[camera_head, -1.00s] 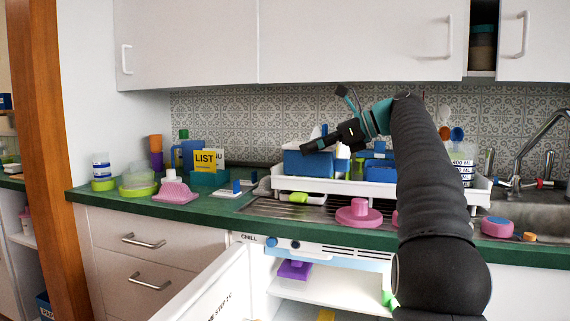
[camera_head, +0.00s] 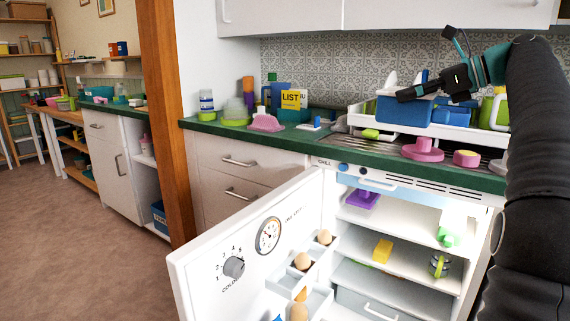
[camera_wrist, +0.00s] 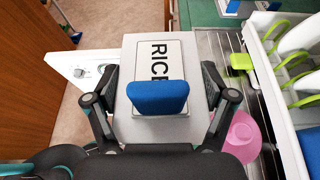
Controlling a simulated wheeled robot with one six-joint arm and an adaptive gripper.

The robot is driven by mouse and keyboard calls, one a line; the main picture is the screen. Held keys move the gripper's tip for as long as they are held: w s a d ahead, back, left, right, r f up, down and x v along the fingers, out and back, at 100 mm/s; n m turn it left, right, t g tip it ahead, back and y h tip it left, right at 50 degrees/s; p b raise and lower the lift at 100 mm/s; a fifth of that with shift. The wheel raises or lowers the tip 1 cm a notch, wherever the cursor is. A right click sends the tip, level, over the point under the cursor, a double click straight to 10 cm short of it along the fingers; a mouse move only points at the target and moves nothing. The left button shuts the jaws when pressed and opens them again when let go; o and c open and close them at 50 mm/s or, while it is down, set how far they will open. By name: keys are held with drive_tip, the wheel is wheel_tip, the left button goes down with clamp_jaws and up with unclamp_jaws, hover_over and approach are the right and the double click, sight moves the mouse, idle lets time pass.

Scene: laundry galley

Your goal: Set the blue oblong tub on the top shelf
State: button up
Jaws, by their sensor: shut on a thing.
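The blue oblong tub (camera_head: 404,110) hangs under my gripper (camera_head: 418,94), level, in front of the left end of the white dish rack. In the wrist view a grey lid (camera_wrist: 128,60) with a RICE label and a blue grip (camera_wrist: 157,97) lies between my fingers (camera_wrist: 160,95). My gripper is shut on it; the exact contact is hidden. Below, the fridge stands open. Its upper shelf (camera_head: 395,220) carries a purple block (camera_head: 362,198) at the left and a white and green item (camera_head: 450,228) at the right, with bare room between.
The open fridge door (camera_head: 215,255) swings out to the left, with eggs in its racks. The dish rack (camera_head: 365,112) is full on the counter. A yellow block (camera_head: 383,250) sits on a lower shelf.

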drive_tip(key=shift+s+f, duration=0.1)
drive_tip(key=shift+s, duration=0.35)
drive_tip(key=shift+w+f, duration=0.15)
drive_tip(key=shift+f, duration=0.1)
drive_tip(key=shift+a+f, duration=0.3)
drive_tip(key=shift+f, duration=0.15)
drive_tip(key=shift+a+f, duration=0.15)
drive_tip(key=shift+f, duration=0.4)
drive_tip(key=s+a+f, duration=0.1)
drive_tip(key=a+f, duration=0.2)
drive_tip(key=f, duration=1.7)
drive_tip(key=s+a+f, duration=0.2)
drive_tip(key=a+f, duration=0.1)
drive_tip(key=f, duration=1.7)
drive_tip(key=s+a+f, duration=0.2)
drive_tip(key=a+f, duration=0.2)
drive_tip(key=f, duration=1.7)
drive_tip(key=shift+s+m+t, duration=0.25)
drive_tip(key=shift+m+t, duration=0.05)
drive_tip(key=shift+t, duration=0.1)
